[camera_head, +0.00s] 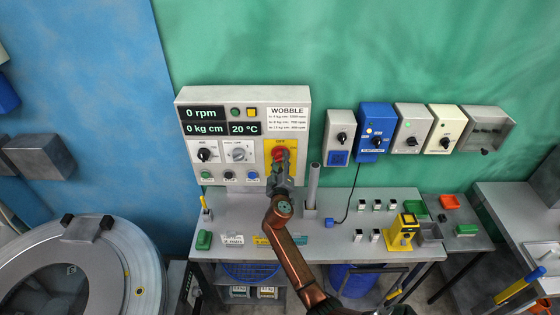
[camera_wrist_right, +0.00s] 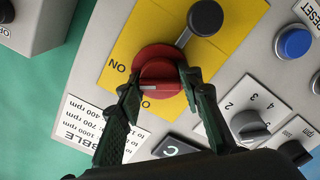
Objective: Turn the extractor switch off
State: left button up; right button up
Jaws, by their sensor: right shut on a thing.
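The extractor switch is a red rotary knob (camera_head: 279,153) on a yellow plate (camera_head: 268,147) at the lower right of the grey control panel. In the right wrist view the red knob (camera_wrist_right: 155,54) has a raised grip bar with a pale mark at its left end. The word ON is printed on the yellow plate (camera_wrist_right: 135,40) beside it. My right gripper (camera_wrist_right: 160,86) has its fingers on both sides of the knob and is shut on it. In the head view the right gripper (camera_head: 281,170) covers the lower part of the plate. My left gripper is out of view.
The panel carries displays reading 0 rpm, 0 kg cm and 20 °C (camera_head: 244,128), dials and buttons. A black-ended lever (camera_wrist_right: 205,18) sits on the yellow plate. Several wall boxes (camera_head: 412,125) hang to the right. A grey post (camera_head: 313,185) stands on the bench (camera_head: 340,245).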

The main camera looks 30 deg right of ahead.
jog(key=n+p, duration=0.1)
jog(key=n, duration=0.4)
jog(key=shift+n, duration=0.3)
jog(key=n+p, duration=0.2)
jog(key=n, duration=0.3)
jog(key=shift+n, duration=0.4)
jog(key=shift+f, duration=0.1)
jog(key=o, duration=1.2)
jog(key=shift+c, duration=0.2)
jog(key=v, duration=1.2)
